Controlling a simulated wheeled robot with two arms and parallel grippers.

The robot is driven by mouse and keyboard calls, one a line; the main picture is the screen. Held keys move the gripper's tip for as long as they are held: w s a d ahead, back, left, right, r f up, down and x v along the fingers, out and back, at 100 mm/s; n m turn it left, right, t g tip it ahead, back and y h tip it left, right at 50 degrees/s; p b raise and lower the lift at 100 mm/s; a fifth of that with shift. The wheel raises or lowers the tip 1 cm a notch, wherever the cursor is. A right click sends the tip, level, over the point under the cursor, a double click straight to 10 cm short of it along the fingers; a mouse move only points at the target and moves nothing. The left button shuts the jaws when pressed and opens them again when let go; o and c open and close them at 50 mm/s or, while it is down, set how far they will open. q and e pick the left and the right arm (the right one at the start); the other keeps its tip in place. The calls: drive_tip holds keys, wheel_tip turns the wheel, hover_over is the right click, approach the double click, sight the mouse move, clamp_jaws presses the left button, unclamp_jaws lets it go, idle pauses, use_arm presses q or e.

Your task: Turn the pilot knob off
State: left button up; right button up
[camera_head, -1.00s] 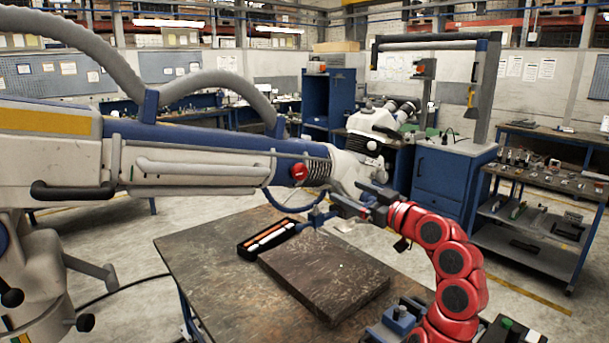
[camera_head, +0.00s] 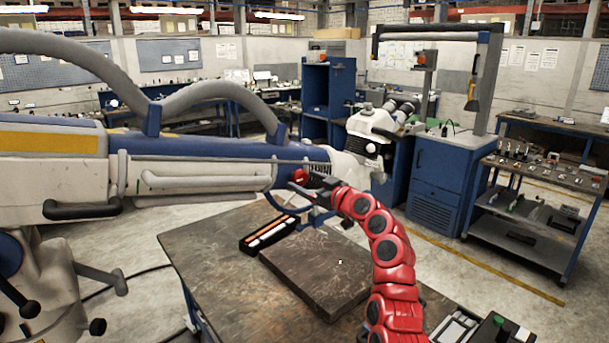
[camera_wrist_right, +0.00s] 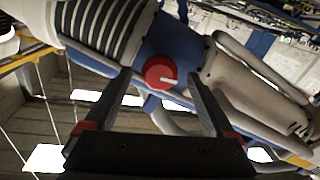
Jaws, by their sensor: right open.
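The pilot knob (camera_head: 300,176) is a small red round knob on the blue section of the large white and blue microscope arm (camera_head: 200,150). In the right wrist view the knob (camera_wrist_right: 160,73) shows a white mark pointing to the right. My right gripper (camera_head: 304,188) is at the knob in the head view, partly covering it. In the right wrist view my open right gripper (camera_wrist_right: 158,80) has one finger on each side of the knob in the picture. I cannot tell whether the fingers touch it. My left gripper is out of view.
A dark worktable (camera_head: 215,250) stands below, with a thick dark slab (camera_head: 315,270) and a black tray of tools (camera_head: 248,245). A grey ribbed section (camera_wrist_right: 105,25) of the microscope arm lies beside the knob. A blue cabinet (camera_head: 440,180) stands behind to the right.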

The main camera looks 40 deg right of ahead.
drive_tip(key=shift+w, duration=0.65)
